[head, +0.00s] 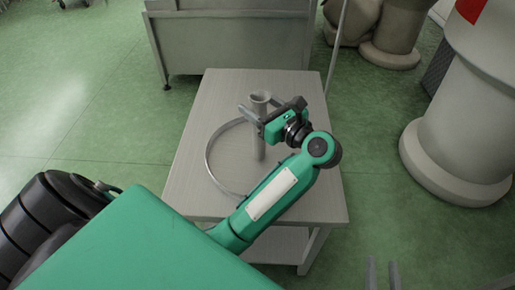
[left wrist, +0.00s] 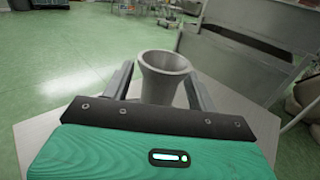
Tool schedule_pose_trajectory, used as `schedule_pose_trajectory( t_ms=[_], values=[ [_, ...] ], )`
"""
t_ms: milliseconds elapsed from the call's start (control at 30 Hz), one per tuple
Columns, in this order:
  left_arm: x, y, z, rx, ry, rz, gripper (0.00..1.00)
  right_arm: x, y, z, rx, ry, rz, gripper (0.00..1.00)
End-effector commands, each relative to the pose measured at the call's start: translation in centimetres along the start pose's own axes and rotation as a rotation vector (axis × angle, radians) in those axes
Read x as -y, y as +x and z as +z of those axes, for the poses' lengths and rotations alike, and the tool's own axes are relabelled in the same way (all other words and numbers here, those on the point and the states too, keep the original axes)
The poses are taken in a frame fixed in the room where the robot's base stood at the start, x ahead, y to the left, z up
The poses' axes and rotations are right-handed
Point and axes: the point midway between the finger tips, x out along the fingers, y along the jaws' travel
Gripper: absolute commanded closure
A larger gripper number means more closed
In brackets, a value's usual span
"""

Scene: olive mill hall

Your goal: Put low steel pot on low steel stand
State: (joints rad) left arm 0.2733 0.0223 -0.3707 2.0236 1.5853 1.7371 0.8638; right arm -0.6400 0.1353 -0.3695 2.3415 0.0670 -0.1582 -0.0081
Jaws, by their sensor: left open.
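A grey, hollow, flared vessel (head: 259,98), seemingly the low steel pot, stands upright on a grey table (head: 222,92). It also shows in the left wrist view (left wrist: 164,62). My left gripper (head: 262,109) is open, with its fingers on either side of the vessel's upper part. I cannot tell whether they touch it. A thin steel ring (head: 208,160) lies on the table around the vessel's left side; my left arm hides part of it. I cannot tell whether the ring or the table is the low steel stand. My right gripper (head: 382,273) shows only its fingertips, apart, at the bottom right.
A grey steel cabinet or tank (head: 235,45) stands behind the table. Large pale round bases (head: 455,165) stand at the right. The table's far left corner is bare. Green floor (head: 80,100) is open at the left.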

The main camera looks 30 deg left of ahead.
Motion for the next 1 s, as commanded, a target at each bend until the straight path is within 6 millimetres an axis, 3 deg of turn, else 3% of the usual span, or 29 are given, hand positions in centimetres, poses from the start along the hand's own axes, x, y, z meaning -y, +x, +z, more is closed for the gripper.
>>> schedule_pose_trajectory(
  t_ms=[67, 367, 1000],
  values=[
    [0.00, 0.00, 0.00, 0.000, 0.000, 0.000, 0.42, 0.00, 0.00, 0.00, -0.001, 0.000, 0.000, 0.64],
    [0.01, 0.00, 0.01, 0.001, 0.000, 0.000, 1.00, 0.01, 0.00, -0.03, -0.002, 0.000, 0.000, 0.64],
    [0.02, -0.01, 0.05, 0.001, 0.000, 0.000, 1.00, 0.02, 0.00, -0.08, -0.003, 0.000, 0.000, 0.64]
  ],
)
